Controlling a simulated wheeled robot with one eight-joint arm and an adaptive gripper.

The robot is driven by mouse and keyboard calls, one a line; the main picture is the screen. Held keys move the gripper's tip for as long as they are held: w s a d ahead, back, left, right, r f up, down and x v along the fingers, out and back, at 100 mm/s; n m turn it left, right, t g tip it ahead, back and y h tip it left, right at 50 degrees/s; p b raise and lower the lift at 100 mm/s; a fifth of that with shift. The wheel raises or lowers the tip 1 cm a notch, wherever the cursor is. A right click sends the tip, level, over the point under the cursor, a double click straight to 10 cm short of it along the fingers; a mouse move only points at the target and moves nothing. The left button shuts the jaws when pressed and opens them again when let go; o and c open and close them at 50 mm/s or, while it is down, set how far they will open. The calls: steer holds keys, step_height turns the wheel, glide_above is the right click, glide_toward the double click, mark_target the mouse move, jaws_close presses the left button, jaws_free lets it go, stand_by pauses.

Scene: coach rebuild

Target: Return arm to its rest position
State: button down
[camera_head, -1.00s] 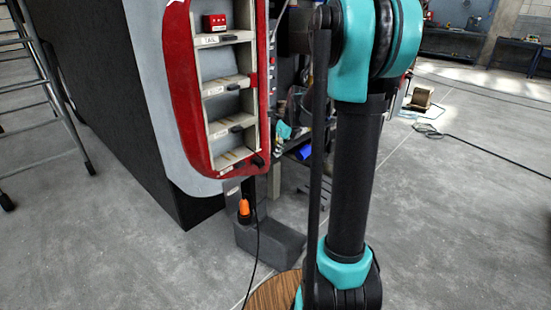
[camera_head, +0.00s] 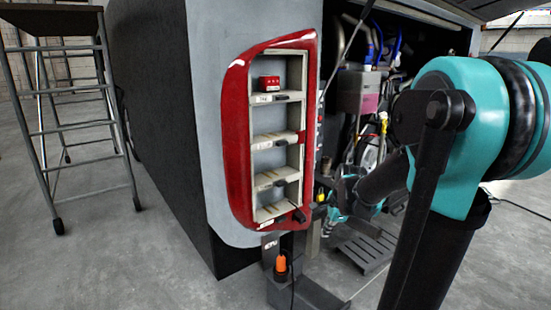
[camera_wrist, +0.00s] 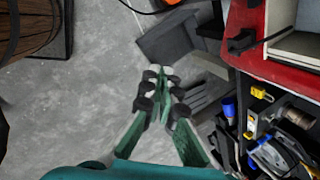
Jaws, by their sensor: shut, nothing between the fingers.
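In the wrist view my gripper (camera_wrist: 162,78) points out over the grey concrete floor. Its two green fingers with black joints come together at the tips, shut and empty. In the head view my teal and black arm stands large at the right, with its forearm reaching away towards the open engine bay. The gripper's fingertips cannot be made out clearly there.
A red-framed lamp housing (camera_head: 240,150) with several shelves is on the coach's rear corner. A red box (camera_head: 269,83) sits on its top shelf. The open engine bay (camera_head: 360,80) is beside it. A ladder (camera_head: 75,110) stands left. A wooden drum (camera_wrist: 30,28) shows in the wrist view.

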steer(key=s+f+n, duration=0.3)
steer(key=s+n, duration=0.5)
steer(key=n, duration=0.1)
steer(key=s+d+f+n+h, duration=0.1)
steer(key=s+f+n, duration=0.3)
steer(key=s+n, duration=0.4)
steer(key=shift+s+n+t+h, duration=0.3)
steer(key=shift+s+n, duration=0.1)
steer(key=shift+s, duration=0.4)
steer(key=c, duration=2.3)
jaws_free()
